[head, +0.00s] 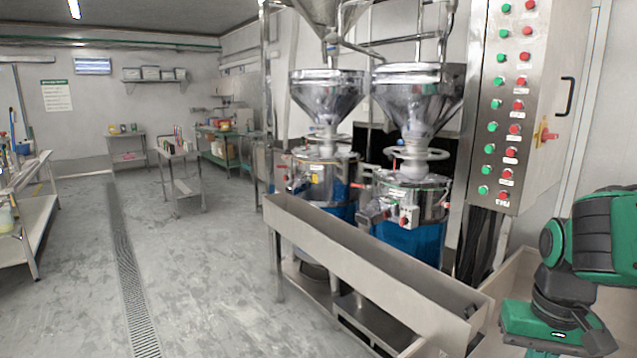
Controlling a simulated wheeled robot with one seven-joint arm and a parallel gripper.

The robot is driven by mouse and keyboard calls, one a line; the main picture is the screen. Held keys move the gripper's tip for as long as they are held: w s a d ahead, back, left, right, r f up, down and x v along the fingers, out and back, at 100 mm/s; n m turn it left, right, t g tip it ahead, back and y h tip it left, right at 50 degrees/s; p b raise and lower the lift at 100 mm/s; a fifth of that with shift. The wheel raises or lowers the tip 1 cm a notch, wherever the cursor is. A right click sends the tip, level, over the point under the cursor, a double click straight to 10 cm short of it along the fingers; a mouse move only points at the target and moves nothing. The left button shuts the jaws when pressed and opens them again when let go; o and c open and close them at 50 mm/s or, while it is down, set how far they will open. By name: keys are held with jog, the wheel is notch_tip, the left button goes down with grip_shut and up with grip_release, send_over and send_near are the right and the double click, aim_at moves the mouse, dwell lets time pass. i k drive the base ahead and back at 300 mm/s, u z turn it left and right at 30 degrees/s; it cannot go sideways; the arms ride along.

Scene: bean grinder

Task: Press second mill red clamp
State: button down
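Two steel mills with funnel hoppers stand side by side behind a long steel trough. The left mill (323,170) and the right, nearer mill (430,195) each have a blue lower body. A small red part (403,221) shows on a pale box at the front of the right mill. It is too small to tell if it is a clamp. Small red details on the left mill are also unclear. Parts of my green and dark arm show at the lower right, apart from the mills. My gripper's fingers cannot be seen.
A tall steel control cabinet (540,70) with rows of green and red buttons stands right of the mills. The steel trough (350,262) runs along their front. Open grey floor (200,270) with a drain lies to the left, with tables beyond.

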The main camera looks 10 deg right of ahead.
aim_at(354, 185)
jog(key=u, duration=0.5)
jog(key=i, duration=1.15)
jog(key=u, duration=0.5)
jog(key=i, duration=1.1)
jog(key=z, duration=0.55)
jog(key=i, duration=1)
jog(key=z, duration=1.1)
jog(key=i, duration=0.6)
jog(key=z, duration=0.35)
